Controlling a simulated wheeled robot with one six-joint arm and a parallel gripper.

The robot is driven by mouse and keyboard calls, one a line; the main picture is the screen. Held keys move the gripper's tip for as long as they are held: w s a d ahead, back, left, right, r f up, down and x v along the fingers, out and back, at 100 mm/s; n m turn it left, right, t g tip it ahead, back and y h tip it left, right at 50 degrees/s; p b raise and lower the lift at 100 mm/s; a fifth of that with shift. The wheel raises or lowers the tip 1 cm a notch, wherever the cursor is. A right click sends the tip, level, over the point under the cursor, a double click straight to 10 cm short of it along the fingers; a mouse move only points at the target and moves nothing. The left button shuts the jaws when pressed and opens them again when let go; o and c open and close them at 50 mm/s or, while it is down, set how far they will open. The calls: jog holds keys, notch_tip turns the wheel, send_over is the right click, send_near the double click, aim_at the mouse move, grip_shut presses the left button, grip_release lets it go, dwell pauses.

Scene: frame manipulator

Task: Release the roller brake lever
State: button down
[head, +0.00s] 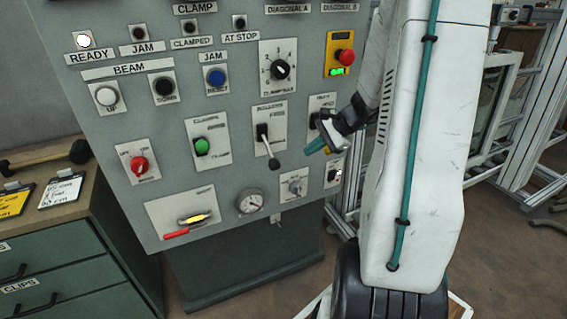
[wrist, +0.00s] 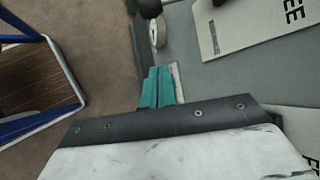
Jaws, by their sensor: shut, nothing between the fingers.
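The roller lever (head: 268,146) sits on a white plate labelled with "FREE" on the grey control panel. Its shaft points down and slightly right, ending in a black knob (head: 274,164). My gripper (head: 309,150), with teal fingertips, is just right of the knob in the head view, with a small gap between them. In the wrist view the teal fingers (wrist: 158,86) are together and hold nothing. A dark round shape at the top edge there looks like the knob (wrist: 150,7), ahead of the fingertips. Part of a plate reading "FREE" (wrist: 225,35) shows at upper right.
A round gauge (head: 250,202) and a small dial plate (head: 294,186) sit below the lever. A green-button switch (head: 202,146) is to its left. A red emergency button (head: 345,57) is above. A drawer cabinet (head: 75,250) stands at lower left.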

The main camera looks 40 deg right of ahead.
aim_at(269, 152)
jog(key=x, duration=1)
jog(key=shift+s+a+r, duration=0.15)
jog(key=shift+a+r, duration=0.55)
jog(key=shift+r, duration=0.05)
jog(key=shift+s+a+r, duration=0.2)
jog(key=shift+a+r, duration=0.5)
jog(key=shift+r, duration=0.1)
jog(key=shift+s+d+r, duration=0.1)
jog(key=shift+d, duration=0.05)
